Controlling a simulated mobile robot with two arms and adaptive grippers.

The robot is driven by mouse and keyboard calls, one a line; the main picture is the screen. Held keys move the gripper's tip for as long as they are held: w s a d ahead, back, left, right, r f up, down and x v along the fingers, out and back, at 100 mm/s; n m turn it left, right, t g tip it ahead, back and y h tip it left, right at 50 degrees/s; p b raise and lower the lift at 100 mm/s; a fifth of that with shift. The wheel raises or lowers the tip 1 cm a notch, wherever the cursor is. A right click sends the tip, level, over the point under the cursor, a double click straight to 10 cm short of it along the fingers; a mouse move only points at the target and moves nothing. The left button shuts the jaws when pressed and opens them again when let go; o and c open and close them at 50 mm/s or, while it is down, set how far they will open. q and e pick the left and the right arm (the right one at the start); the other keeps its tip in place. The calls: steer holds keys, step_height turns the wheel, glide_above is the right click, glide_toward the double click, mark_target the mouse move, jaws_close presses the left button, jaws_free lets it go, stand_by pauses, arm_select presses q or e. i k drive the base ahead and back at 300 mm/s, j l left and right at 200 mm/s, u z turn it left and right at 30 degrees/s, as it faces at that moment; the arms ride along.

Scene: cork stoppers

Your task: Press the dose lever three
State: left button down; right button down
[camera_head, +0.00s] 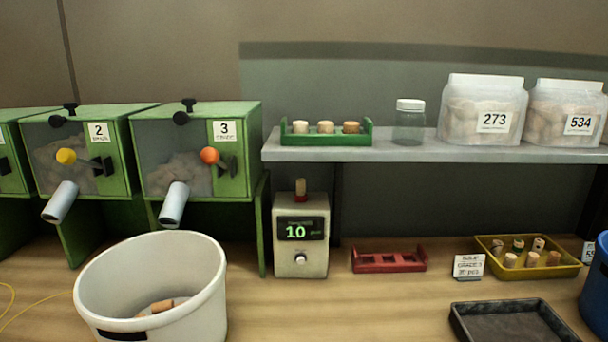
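The dispenser marked 3 (232,165) is a green box with a clear front and corks behind it. Its dose lever has an orange knob (209,155) on a dark arm at the front. A pale spout (174,205) slants down below it, above a white bucket (204,302) with a few corks (162,305) inside. To its left stands the dispenser marked 2 (118,160), with a yellow knob (66,156). A counter box (314,262) to the right reads 10. Neither of my grippers is in view.
Below are a red rack (390,267), yellow cork tray (560,271), dark tray (508,304) and blue bin (597,300).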

mark_target(209, 156)
steer(key=i+l+u, duration=0.1)
steer(key=l+u, duration=0.2)
steer(key=l, duration=0.35)
steer(key=l+u, duration=0.35)
steer(key=l, duration=0.25)
